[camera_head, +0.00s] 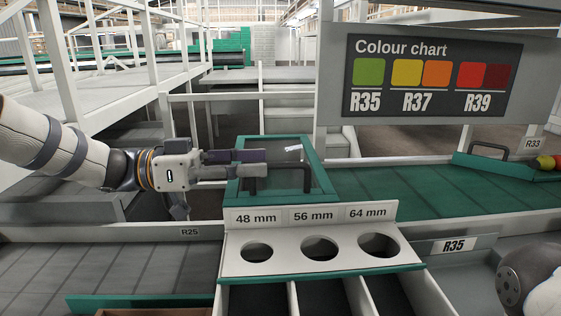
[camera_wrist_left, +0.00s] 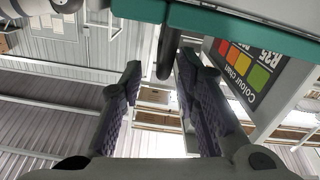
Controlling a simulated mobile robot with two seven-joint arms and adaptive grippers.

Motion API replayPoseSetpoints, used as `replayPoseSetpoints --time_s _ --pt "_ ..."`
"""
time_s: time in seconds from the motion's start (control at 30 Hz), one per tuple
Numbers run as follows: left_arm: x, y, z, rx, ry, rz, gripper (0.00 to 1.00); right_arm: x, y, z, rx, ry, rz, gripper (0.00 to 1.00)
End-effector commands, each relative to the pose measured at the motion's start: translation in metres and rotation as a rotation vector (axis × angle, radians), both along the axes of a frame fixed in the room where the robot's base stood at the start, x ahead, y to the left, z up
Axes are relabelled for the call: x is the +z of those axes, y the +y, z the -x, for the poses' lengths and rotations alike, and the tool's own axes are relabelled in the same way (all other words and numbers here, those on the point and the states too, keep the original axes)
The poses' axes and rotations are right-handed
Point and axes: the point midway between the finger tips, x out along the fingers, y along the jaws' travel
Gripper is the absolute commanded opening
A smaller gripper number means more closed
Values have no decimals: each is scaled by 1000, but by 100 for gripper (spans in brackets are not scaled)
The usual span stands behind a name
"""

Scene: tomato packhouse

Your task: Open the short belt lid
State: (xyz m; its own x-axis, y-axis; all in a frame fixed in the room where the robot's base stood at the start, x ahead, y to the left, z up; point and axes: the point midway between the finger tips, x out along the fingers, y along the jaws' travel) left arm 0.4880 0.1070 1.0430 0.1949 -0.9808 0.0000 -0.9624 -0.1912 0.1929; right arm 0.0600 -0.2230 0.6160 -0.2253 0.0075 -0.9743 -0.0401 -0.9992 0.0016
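The short belt lid (camera_head: 316,187) is a green-framed panel with a dark see-through pane, behind the sizing plate in the head view. Its green edge (camera_wrist_left: 235,22) crosses the top of the left wrist view. A dark bar handle (camera_head: 279,166) stands on the lid, partly hidden by my fingers. My left gripper (camera_head: 266,163) comes in from the left over the lid, fingers at the handle. In the left wrist view the fingers are apart, with the handle (camera_wrist_left: 168,50) between their tips, closer to the right finger; contact is unclear. My right gripper is out of view.
The white sizing plate (camera_head: 290,262) with three holes stands in front of the lid, above open compartments. A colour chart board (camera_head: 430,76) hangs behind at right. The green belt (camera_head: 430,190) runs right, to another green-framed part with a handle (camera_head: 490,146) and tomatoes.

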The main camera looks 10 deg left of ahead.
Motion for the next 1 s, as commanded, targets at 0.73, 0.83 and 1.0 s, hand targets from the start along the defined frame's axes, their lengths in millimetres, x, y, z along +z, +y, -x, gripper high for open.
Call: replayPoseSetpoints --time_s 0.73,0.83,1.0 --pt "0 -49 -10 0 0 0 0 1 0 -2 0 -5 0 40" --pt "0 -48 -10 1 0 0 0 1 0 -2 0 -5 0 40" --pt "2 -48 -10 1 4 1 0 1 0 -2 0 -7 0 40"
